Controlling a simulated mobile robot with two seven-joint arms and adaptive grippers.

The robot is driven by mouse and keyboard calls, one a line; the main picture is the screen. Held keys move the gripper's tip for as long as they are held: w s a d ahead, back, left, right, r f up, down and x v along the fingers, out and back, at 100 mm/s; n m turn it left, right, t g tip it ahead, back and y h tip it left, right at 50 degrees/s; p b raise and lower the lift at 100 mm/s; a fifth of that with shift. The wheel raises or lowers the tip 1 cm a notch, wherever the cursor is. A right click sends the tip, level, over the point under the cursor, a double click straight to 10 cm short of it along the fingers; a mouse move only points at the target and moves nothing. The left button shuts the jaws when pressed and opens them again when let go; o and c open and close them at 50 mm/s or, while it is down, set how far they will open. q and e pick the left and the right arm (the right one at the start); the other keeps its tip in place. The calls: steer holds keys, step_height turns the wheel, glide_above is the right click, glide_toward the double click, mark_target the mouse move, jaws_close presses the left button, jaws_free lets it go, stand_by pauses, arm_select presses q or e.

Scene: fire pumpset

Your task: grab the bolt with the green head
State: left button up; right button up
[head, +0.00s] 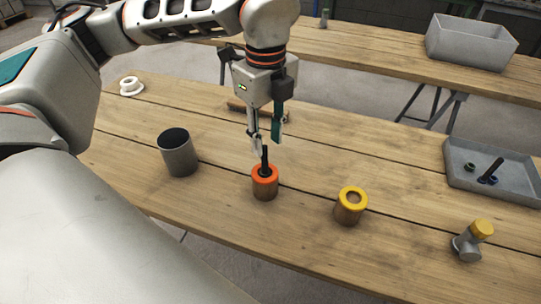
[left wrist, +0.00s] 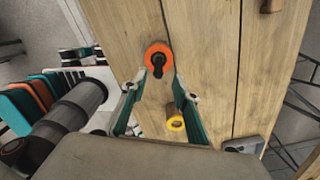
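My left gripper (head: 267,146) is open and empty, pointing down just above an orange-topped cylinder (head: 265,188). A black upright shaft with a wider dark base (head: 265,160) stands in that cylinder, below and close to the fingertips. In the left wrist view, the open fingers (left wrist: 157,88) lie to either side of the dark shaft (left wrist: 158,68) within the orange ring (left wrist: 153,48). A small dark-green piece (head: 470,167) lies in the grey tray (head: 520,190) at right; whether it is a bolt head is too small to tell. My right gripper is not in view.
A yellow-topped cylinder (head: 350,207) stands to the right, and a grey fitting with a yellow cap (head: 469,243) further right. A grey open cup (head: 178,155) stands left. A white spool (head: 131,86) is far left. A grey bin (head: 471,42) sits on the back table.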

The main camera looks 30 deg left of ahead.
mark_target(265, 172)
arm_select(q)
steer(key=shift+s+f, duration=0.2)
steer(key=shift+f, duration=0.7)
steer(key=f, duration=0.5)
steer(key=shift+w+a, duration=0.1)
steer(key=shift+a, duration=0.15)
steer(key=shift+r, duration=0.1)
jaws_close()
